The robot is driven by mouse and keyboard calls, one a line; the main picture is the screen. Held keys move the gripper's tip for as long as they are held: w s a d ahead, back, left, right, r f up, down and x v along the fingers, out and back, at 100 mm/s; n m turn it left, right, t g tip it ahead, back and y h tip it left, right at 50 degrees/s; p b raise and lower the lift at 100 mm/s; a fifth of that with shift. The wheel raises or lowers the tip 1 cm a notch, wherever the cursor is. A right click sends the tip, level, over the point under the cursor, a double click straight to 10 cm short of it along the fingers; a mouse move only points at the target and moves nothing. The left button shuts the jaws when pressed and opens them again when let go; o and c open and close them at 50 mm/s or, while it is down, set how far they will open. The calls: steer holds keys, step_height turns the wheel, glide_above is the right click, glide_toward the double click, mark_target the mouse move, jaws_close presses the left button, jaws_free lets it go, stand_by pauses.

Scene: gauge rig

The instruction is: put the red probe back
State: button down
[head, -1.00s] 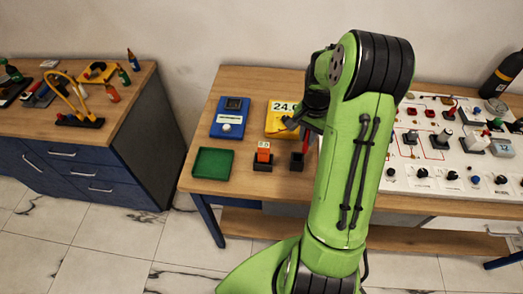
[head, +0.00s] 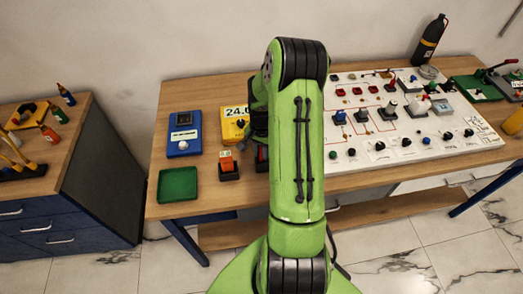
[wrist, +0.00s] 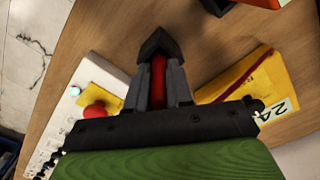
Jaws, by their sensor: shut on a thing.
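The red probe (wrist: 158,78) is upright between the two fingers of my gripper (wrist: 163,88) in the wrist view. My gripper is shut on it. The probe's far end meets a small black square holder (wrist: 156,43) on the wooden table; I cannot tell how deep it sits inside. In the head view my arm hides most of the gripper, and only a little of the black holder (head: 262,164) shows beside it, with a bit of red above. The yellow meter (head: 233,131) with a "24." display stands just behind; it also shows in the wrist view (wrist: 240,88).
A green tray (head: 178,185) and a blue meter (head: 184,134) are farther left. A white panel (head: 425,140) with knobs fills the right. Bare wood lies at the front edge.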

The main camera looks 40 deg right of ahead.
steer(key=shift+f, duration=0.2)
steer(key=c, duration=1)
jaws_free()
steer(key=shift+r, duration=0.1)
step_height(320, 180, up, 12)
steer(key=shift+r+p, duration=0.1)
steer(key=shift+p, duration=0.4)
steer(key=s+a+r+n+t, duration=0.1)
steer(key=s+a+r+n, duration=0.2)
steer(key=a+r, duration=0.25)
steer(key=s+a+r+n+t+h, duration=0.1)
steer(key=s+a+r+n+t, duration=0.15)
steer(key=a+r, duration=0.35)
steer(key=s+a+r+n, duration=0.3)
steer(key=a+r+n, duration=0.1)
steer(key=a, duration=0.3)
steer(key=s+a+n, duration=0.1)
steer(key=s, duration=0.1)
steer(key=s+a+n+t, duration=0.1)
steer(key=s+a+n, duration=0.1)
steer(key=s+a+n+t+y, duration=0.1)
steer(key=s, duration=0.2)
steer(key=shift+a+n, duration=0.25)
steer(key=shift+a, duration=0.1)
